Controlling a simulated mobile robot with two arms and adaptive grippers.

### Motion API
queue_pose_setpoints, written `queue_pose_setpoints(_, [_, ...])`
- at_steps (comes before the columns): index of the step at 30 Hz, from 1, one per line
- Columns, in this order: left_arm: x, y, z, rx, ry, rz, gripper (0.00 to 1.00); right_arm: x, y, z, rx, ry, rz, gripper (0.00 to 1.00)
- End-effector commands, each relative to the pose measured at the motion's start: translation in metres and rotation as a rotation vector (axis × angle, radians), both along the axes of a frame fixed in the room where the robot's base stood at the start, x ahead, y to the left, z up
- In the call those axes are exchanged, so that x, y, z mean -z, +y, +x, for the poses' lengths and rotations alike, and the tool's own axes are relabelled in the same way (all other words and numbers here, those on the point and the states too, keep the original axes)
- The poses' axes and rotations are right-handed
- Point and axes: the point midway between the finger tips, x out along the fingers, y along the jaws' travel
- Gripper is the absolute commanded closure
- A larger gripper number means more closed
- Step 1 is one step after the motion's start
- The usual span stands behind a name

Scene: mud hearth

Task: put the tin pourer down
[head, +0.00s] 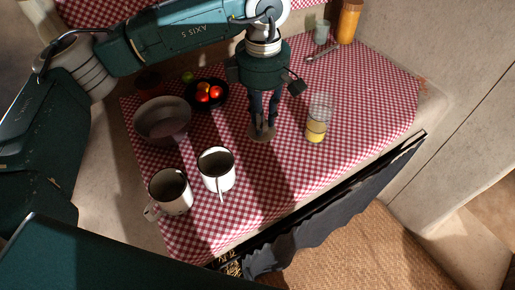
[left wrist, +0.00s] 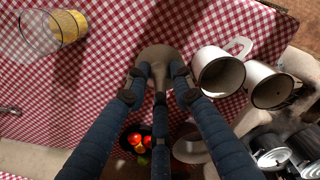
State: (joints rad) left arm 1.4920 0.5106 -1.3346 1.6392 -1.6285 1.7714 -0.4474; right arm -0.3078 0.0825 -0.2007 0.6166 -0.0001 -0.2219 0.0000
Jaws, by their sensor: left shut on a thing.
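The tin pourer (head: 261,134) is a small grey-brown metal piece at the fingertips of my left gripper (head: 264,121), over the middle of the checked cloth. In the left wrist view the pourer (left wrist: 159,57) shows between and beyond the fingers, whose tips (left wrist: 157,85) are closed on it. The fingers hide part of it. It is at or just above the cloth; I cannot tell whether it touches. My right gripper is not in view.
Two white mugs (head: 217,168) (head: 171,191) stand at the front left. A grey bowl (head: 162,119) and a dark plate (head: 207,106) with tomatoes are left of the gripper. A glass (head: 318,117) with yellow contents stands right. The checked cloth (head: 365,95) is clear at far right.

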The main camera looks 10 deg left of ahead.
Motion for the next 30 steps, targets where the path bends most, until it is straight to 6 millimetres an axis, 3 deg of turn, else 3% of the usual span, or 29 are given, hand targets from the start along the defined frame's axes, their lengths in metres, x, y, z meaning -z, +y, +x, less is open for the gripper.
queue_pose_setpoints(3, [0.031,0.0,-0.002,0.0,0.006,0.001,0.94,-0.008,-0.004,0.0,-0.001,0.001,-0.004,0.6])
queue_pose_setpoints(9, [0.068,0.0,-0.001,-0.002,0.003,0.0,0.94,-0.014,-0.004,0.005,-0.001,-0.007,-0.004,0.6])
queue_pose_setpoints(16, [0.086,0.0,-0.001,-0.001,0.002,0.001,0.94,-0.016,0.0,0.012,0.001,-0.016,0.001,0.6])
queue_pose_setpoints(24, [0.12,0.0,0.0,-0.001,0.001,0.0,0.94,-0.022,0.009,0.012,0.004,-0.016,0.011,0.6])
queue_pose_setpoints(30, [0.121,0.0,0.0,-0.001,-0.001,0.0,0.94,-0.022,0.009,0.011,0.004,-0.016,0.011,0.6])
